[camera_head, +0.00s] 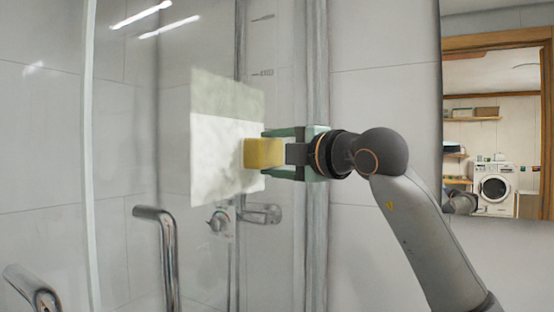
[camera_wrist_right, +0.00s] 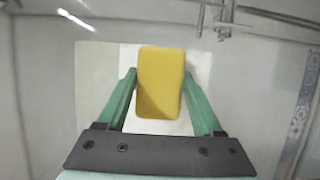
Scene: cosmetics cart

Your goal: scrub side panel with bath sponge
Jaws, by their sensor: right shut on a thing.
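The bath sponge (camera_head: 262,153) is a yellow block held between the green fingers of my right gripper (camera_head: 268,153). In the right wrist view the yellow sponge (camera_wrist_right: 161,83) sits between the fingertips of the gripper (camera_wrist_right: 162,84). The side panel is clear glass (camera_head: 135,120) with a whitish, cloudy rectangular patch (camera_head: 215,160) on it; its upper band looks greyer. The sponge is in front of the patch's right edge in the head view. I cannot tell whether it touches the glass. My left gripper is not in view.
Chrome door handles (camera_head: 160,240) stand at the lower left. A chrome shower valve (camera_head: 220,220) shows below the patch. A mirror or opening (camera_head: 497,120) at the right shows a washing machine (camera_head: 494,188) and shelves.

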